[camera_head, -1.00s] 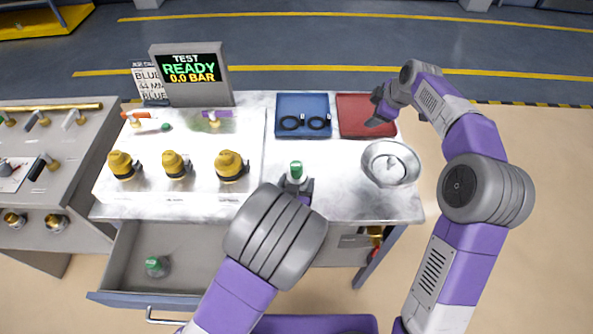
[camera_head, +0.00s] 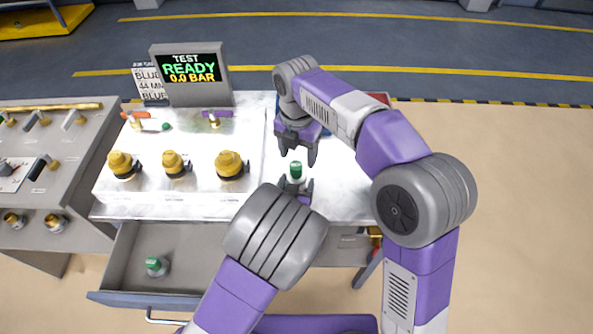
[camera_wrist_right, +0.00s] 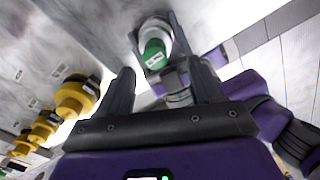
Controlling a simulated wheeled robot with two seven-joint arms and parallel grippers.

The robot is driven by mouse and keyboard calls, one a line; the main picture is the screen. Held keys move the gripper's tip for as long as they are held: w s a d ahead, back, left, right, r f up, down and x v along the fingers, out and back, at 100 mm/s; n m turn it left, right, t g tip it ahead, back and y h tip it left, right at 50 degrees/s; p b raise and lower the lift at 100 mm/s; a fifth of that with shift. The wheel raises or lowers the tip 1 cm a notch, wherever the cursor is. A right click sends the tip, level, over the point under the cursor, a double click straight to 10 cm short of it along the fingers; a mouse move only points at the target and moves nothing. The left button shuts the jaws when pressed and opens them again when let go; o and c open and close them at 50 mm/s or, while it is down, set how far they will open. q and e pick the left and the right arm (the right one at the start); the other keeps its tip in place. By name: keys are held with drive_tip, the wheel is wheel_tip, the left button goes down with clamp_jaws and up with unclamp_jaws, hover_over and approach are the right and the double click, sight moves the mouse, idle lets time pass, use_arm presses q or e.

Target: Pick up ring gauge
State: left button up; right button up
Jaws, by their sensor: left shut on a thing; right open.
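The two dark rings in the blue tray, which look like ring gauges, are hidden behind my right arm now. My left gripper (camera_head: 296,186) is shut on a small green-topped, pale-bodied part (camera_head: 296,170) and holds it upright over the bench front. The green part also shows in the right wrist view (camera_wrist_right: 154,52). My right gripper (camera_head: 298,157) is open, pointing down, just behind and above the green part, with nothing seen held. I cannot tell whether its fingers touch the part.
Several yellow-capped fittings (camera_head: 230,166) stand on the bench's left side, below a test screen (camera_head: 188,67). An open drawer (camera_head: 205,262) at front left holds another green-topped part (camera_head: 156,265). Only a sliver of the red tray (camera_head: 380,97) shows; the metal bowl is hidden.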

sight(297, 165)
drive_tip(key=f, duration=0.6)
drive_tip(key=shift+w+a+f, duration=0.1)
drive_tip(key=shift+a+f, duration=0.15)
drive_tip(key=shift+f, duration=0.05)
drive_tip(key=c, duration=1.2)
drive_tip(key=shift+r, duration=7.05)
use_arm(q)
drive_tip(key=o, duration=1.2)
drive_tip(key=shift+c, duration=0.2)
wheel_tip(297, 165, up, 10)
